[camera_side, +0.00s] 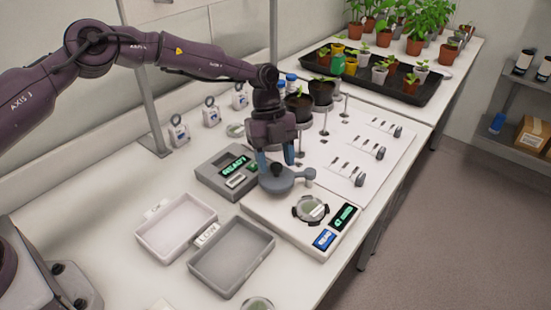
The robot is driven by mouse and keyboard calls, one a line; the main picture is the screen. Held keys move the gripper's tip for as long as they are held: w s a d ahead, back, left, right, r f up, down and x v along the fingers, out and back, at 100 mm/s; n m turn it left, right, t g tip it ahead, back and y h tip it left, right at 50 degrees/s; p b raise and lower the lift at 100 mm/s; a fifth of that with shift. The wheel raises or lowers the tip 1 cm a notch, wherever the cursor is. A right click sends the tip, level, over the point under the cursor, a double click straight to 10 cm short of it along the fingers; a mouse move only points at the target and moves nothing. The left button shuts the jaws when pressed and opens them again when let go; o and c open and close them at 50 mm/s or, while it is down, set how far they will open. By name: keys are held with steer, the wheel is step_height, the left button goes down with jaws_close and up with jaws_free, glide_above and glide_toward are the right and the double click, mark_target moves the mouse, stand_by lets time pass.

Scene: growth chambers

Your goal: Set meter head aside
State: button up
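The meter head (279,183) is a grey-blue round piece with a short arm ending in a small knob on its right. It is above the back left corner of the white meter base (283,229), left of the round dish seat. My gripper (277,163) points straight down over the head, with its two blue fingers apart and reaching down to the head's top. Whether they clamp it is not clear, nor whether the head rests on anything. A clear dish (311,209) with a pale label sits uncovered in the black seat on the base.
A dark grey device (216,178) with a lit green display stands close left of the head. Two open trays, one white (173,251) and one grey (226,285), lie in front. Potted seedlings (320,94) and a white board with small tools (350,145) are behind right.

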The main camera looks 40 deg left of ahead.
steer(key=v, duration=1.3)
steer(key=shift+w+f, duration=0.1)
